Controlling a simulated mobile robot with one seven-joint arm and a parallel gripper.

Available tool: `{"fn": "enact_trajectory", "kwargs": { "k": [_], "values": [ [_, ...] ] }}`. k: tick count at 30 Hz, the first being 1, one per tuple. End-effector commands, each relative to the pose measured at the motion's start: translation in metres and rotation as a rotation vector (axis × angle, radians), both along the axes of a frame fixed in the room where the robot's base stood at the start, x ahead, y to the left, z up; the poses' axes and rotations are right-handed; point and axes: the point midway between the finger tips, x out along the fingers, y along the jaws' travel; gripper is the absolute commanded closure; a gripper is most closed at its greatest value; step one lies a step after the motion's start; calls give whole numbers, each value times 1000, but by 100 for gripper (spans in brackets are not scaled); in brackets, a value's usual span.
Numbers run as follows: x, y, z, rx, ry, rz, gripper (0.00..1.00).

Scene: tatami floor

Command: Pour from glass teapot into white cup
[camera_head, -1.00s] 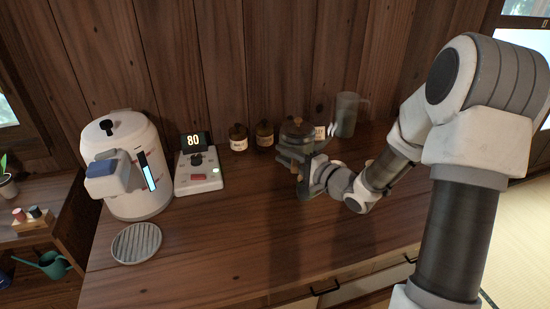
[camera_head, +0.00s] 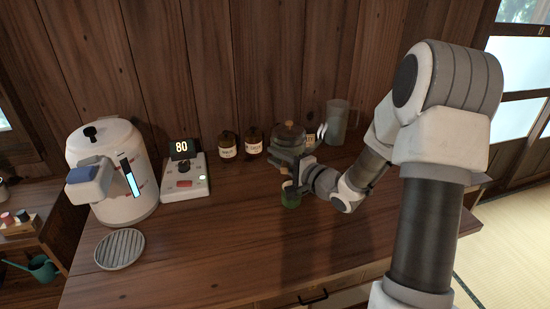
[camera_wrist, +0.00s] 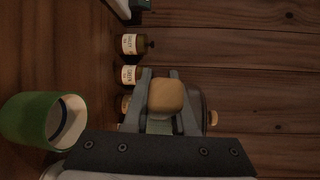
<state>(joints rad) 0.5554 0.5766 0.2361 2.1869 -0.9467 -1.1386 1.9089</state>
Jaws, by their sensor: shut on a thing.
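The glass teapot (camera_head: 288,138) is dark and see-through, with a lid, near the back wall of the counter in the head view. My gripper (camera_head: 296,172) is in front of it. In the wrist view my gripper (camera_wrist: 160,112) is shut on the teapot's wooden handle (camera_wrist: 166,96), with the teapot body (camera_wrist: 201,102) behind, mostly hidden. Any liquid is too dark to tell.
A white kettle (camera_head: 112,165), a scale reading 80 (camera_head: 185,178) and a round slatted tray (camera_head: 120,249) are at the left. The counter's front middle is clear.

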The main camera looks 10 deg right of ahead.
Motion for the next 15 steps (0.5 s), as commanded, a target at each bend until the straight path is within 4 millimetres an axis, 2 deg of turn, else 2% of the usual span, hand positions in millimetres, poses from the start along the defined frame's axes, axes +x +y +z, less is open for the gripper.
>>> {"fn": "enact_trajectory", "kwargs": {
  "k": [15],
  "values": [
    [0, 0, -18, 0, -5, 1, 100]
  ]
}}
